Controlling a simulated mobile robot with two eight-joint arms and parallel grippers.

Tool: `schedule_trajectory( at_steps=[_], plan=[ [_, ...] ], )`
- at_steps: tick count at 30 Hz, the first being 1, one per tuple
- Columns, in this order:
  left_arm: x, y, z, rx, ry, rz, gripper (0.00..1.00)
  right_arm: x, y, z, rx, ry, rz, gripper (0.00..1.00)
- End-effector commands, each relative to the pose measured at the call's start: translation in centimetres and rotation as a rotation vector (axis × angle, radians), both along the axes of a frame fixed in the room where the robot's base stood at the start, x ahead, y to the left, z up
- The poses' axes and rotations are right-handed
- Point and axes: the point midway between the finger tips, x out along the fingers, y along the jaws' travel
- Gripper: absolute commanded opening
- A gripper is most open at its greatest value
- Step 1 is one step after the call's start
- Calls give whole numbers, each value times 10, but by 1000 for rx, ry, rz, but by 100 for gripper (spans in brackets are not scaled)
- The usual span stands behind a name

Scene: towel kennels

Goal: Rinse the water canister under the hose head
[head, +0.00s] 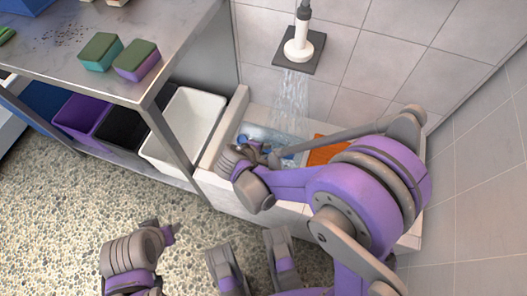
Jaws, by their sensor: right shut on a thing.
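The white hose head (298,48) hangs on the tiled wall over a grey square plate, and water (292,95) streams from it down into a pale basin (227,125). My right gripper (247,153) is low inside the basin, left of the stream, and is shut on a small blue thing (244,139), seemingly the water canister. The gripper and arm hide most of it, so its tilt and opening cannot be told. My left gripper (168,235) is low over the floor at the bottom left, away from the basin; its jaws do not show clearly.
An orange item (325,153) lies in the basin, partly behind my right arm. A metal table (180,45) at the upper left bears a green sponge (100,50) and a green-purple sponge (138,60). White (188,125), black and purple (80,115) bins stand below. The pebbled floor is open.

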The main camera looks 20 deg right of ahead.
Motion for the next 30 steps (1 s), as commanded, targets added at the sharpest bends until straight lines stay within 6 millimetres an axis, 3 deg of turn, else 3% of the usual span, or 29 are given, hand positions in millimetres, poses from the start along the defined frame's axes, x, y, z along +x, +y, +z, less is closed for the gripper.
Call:
schedule_trajectory(
  at_steps=[8, 30],
  plan=[
    [0, 0, -1, 0, 0, 0, 50, 11, -8, 0, -6, -6, 9, 0],
    [0, 0, -2, 0, 1, 0, 50, 69, -52, 0, -5, -7, 7, 0]
  ],
)
